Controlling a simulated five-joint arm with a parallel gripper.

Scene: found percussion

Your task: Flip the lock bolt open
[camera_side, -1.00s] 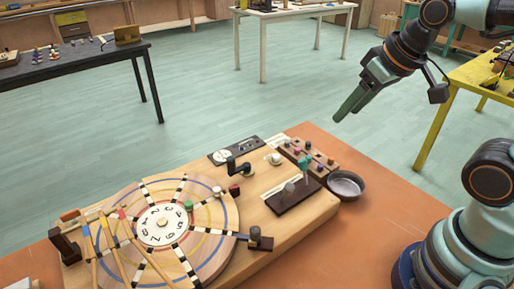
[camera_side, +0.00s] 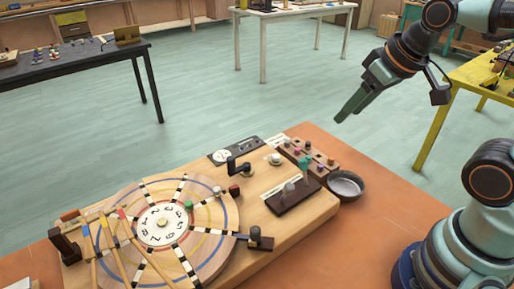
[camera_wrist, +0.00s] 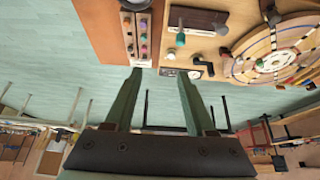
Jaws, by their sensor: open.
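A large wooden wheel (camera_side: 215,240) with a numbered centre dial lies on a wooden board (camera_side: 318,208). A dark block with a knob (camera_side: 255,239) sits at the wheel's right edge. A black angled handle (camera_side: 238,166) stands behind the wheel; it also shows in the wrist view (camera_wrist: 203,67). A dark plate (camera_side: 285,204) carries small levers, one green-topped (camera_side: 303,168). I cannot tell which of these parts is the lock bolt. My gripper (camera_side: 343,115) is open and empty, raised beyond the board's far right corner, apart from everything. Its fingers show in the wrist view (camera_wrist: 159,74).
A metal bowl (camera_side: 345,185) stands at the board's right on the orange table (camera_side: 380,215). A strip of coloured knobs (camera_side: 321,159) and a gauge panel (camera_side: 222,157) lie along the board's far side. The air around my gripper looks clear.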

